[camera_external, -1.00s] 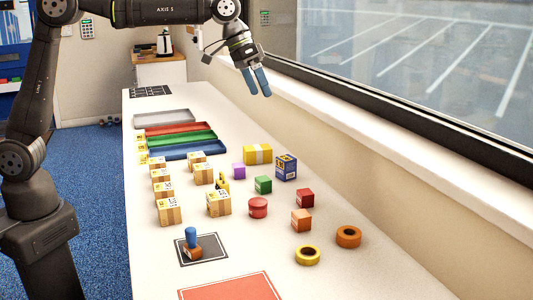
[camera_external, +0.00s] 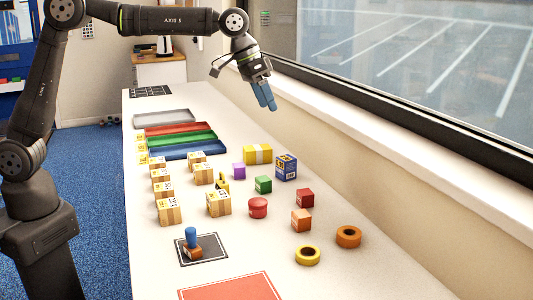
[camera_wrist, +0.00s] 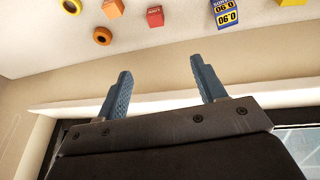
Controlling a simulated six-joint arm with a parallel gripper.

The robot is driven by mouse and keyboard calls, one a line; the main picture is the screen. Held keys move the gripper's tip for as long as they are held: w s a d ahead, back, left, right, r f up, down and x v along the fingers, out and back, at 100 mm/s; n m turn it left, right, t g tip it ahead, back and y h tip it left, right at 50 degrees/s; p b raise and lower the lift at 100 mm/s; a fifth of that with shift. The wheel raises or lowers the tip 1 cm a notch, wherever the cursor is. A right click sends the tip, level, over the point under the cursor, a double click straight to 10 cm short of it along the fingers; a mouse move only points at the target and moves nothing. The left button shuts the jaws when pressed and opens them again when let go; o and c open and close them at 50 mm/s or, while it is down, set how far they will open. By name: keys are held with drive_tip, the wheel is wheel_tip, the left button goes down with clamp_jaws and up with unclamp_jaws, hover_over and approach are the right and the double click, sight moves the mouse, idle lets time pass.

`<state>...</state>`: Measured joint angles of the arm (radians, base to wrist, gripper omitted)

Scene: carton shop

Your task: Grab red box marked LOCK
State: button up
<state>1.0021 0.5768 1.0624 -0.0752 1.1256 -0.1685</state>
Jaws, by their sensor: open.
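A small red box (camera_external: 305,198) stands on the white table, right of centre and near the window side. It also shows at the top of the wrist view as a red box (camera_wrist: 155,17) with a pale label, too small to read. My gripper (camera_external: 267,106) is high above the far part of the table near the window ledge, well away from the red box. In the wrist view my gripper (camera_wrist: 158,68) has its two blue fingers apart with nothing between them.
An orange box (camera_external: 301,220), a red round tub (camera_external: 258,208), a green box (camera_external: 263,185) and a blue box (camera_external: 286,168) stand around the red box. Tape rolls (camera_external: 348,237) lie nearer. Several cartons (camera_external: 169,211) stand left. The window ledge (camera_external: 400,158) borders the right side.

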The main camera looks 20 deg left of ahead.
drive_tip(key=t, duration=0.1)
approach(305, 192)
drive_tip(key=shift+y, duration=0.4)
drive_tip(key=x, duration=0.5)
drive_tip(key=shift+w+d+r, duration=0.15)
drive_tip(key=shift+w, duration=0.1)
drive_tip(key=shift+x, duration=2.85)
drive_tip(key=shift+s+d, duration=0.15)
drive_tip(key=shift+s, duration=0.05)
drive_tip(key=c, duration=1.1)
drive_tip(key=shift+c, duration=0.2)
drive_tip(key=shift+r, duration=0.2)
